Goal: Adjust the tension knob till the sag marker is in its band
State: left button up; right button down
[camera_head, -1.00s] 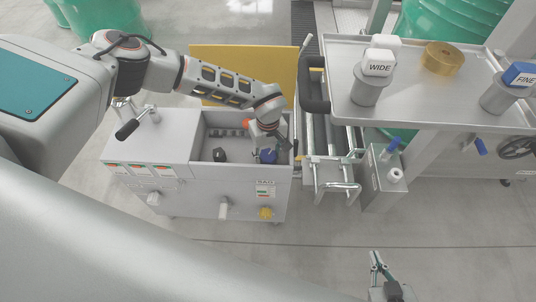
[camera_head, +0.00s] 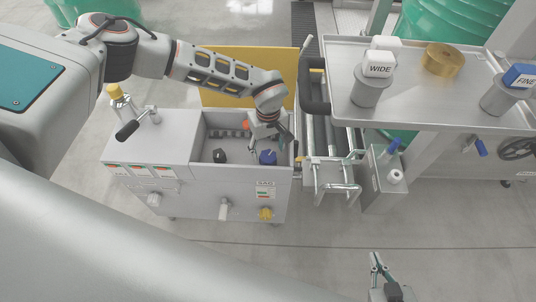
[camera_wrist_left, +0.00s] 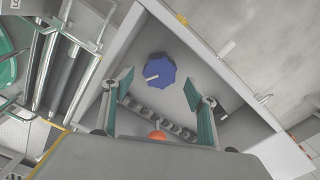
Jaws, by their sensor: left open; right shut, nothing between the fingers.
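A blue faceted knob (camera_head: 268,157) with a pale pointer stands inside the open bay of the grey cabinet (camera_head: 150,140). It also shows in the left wrist view (camera_wrist_left: 160,70). My left gripper (camera_head: 280,146) is open above the bay, just beside the knob in the head view. In the wrist view its fingers are spread, one towards each side of the knob, apart from it. A SAG panel (camera_head: 265,189) is on the cabinet front; its marker is too small to read. My right gripper (camera_head: 376,262) is shut and empty at the bottom, away from the cabinet.
A yellow panel (camera_head: 222,62) stands behind. A steel table (camera_head: 420,100) holds WIDE and FINE pieces at right.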

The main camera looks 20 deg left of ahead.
pick_arm(q)
notch_tip(320, 180, up, 8)
jog(key=shift+f, duration=0.15)
dwell(0.3)
jog(key=n+b, duration=0.2)
jog(key=n, duration=0.5)
send_over(268, 156)
notch_tip(268, 156, down, 4)
jog(key=shift+s+d+f, duration=0.1)
jog(key=shift+f+n, duration=0.25)
jog(key=shift+n, duration=0.15)
jog(key=shift+f+n, duration=0.15)
jog(key=shift+n, duration=0.45)
jog(key=shift+f+b, duration=0.3)
jog(key=shift+f, duration=0.25)
notch_tip(268, 156, down, 6)
jog(key=shift+b, duration=0.85)
jog(key=shift+f, duration=0.25)
pick_arm(e)
jog(key=shift+w+a+y, duration=0.3)
jog(key=shift+w+a, duration=0.2)
jog(key=shift+a, duration=0.15)
